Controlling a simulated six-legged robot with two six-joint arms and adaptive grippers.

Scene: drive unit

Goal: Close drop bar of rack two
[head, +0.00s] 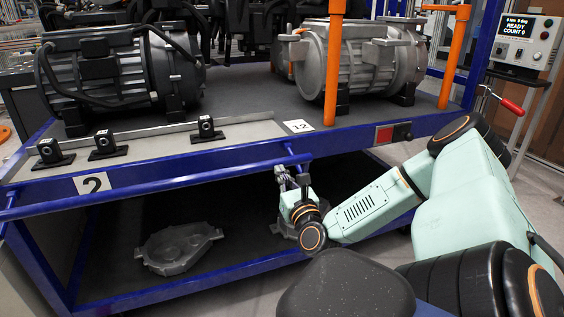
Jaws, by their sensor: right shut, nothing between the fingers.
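The rack (155,165) is a blue-framed unit with a white "2" plate (92,183) on its front edge. A blue drop bar (190,182) runs across its front, from the left picture edge to a right end above my gripper. My right gripper (291,176) is shut and empty, just below the bar's right end. Whether its fingertips touch the bar, I cannot tell. The bar's left end is cut off by the picture edge. My left gripper is not in view.
A cast housing (178,247) lies on the lower shelf. A control box (524,42) and a red-handled lever (512,107) are at right.

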